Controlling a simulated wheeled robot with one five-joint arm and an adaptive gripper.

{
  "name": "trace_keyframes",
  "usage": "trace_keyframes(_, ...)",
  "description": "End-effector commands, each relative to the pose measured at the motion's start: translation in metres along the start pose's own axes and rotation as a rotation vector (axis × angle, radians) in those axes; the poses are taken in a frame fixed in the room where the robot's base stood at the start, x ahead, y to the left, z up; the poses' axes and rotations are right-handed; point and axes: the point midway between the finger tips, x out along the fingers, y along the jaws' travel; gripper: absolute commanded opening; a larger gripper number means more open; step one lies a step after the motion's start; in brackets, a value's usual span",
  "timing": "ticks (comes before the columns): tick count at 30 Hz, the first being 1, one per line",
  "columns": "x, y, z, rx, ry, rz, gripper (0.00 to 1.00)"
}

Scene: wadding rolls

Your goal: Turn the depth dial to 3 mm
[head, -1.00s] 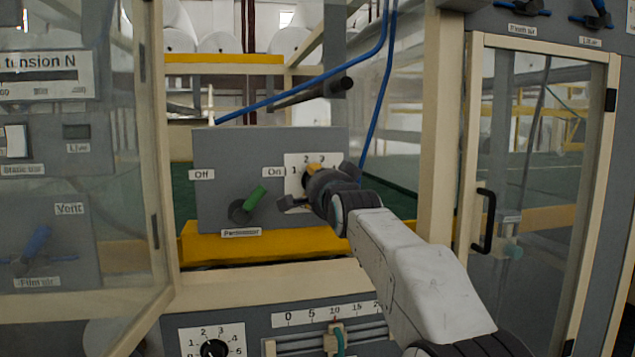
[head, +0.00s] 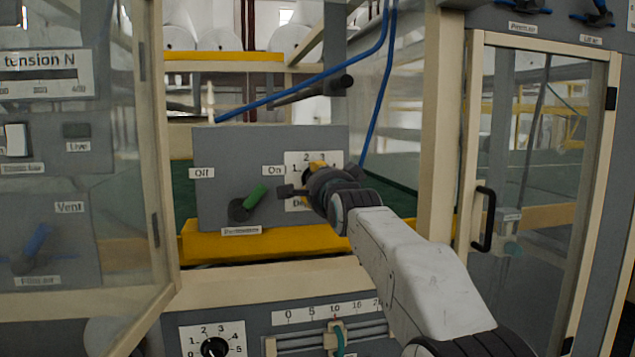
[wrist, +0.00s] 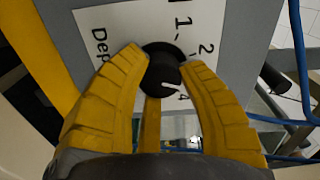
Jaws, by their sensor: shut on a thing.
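The depth dial is a black round knob (wrist: 163,68) on a white scale plate (wrist: 105,18) with the figures 1, 2 and 4 showing in the wrist view. Its short white mark is on the lower right of the knob, towards the 4. The 3 is hidden there, but shows at the plate's top (head: 325,157) in the head view. My gripper (wrist: 162,60) has its yellow fingers shut around the knob. In the head view my gripper (head: 317,170) covers the knob and much of the plate.
A green lever (head: 255,196) sits between Off and On labels left of the dial. A yellow beam (head: 225,245) runs below the grey panel. A glass door (head: 155,150) stands open at left; a post (head: 442,130) rises at right. Blue hoses (head: 375,100) hang behind.

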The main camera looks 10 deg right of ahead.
Motion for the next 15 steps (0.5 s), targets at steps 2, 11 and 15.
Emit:
trace_keyframes(2,-0.0003,-0.0028,-0.0003,0.000,0.001,-0.007,0.43)
trace_keyframes(11,-0.0001,-0.0011,-0.0001,-0.001,0.000,-0.003,0.64)
trace_keyframes(15,-0.0001,-0.0007,-0.0001,-0.001,0.000,-0.002,0.64)
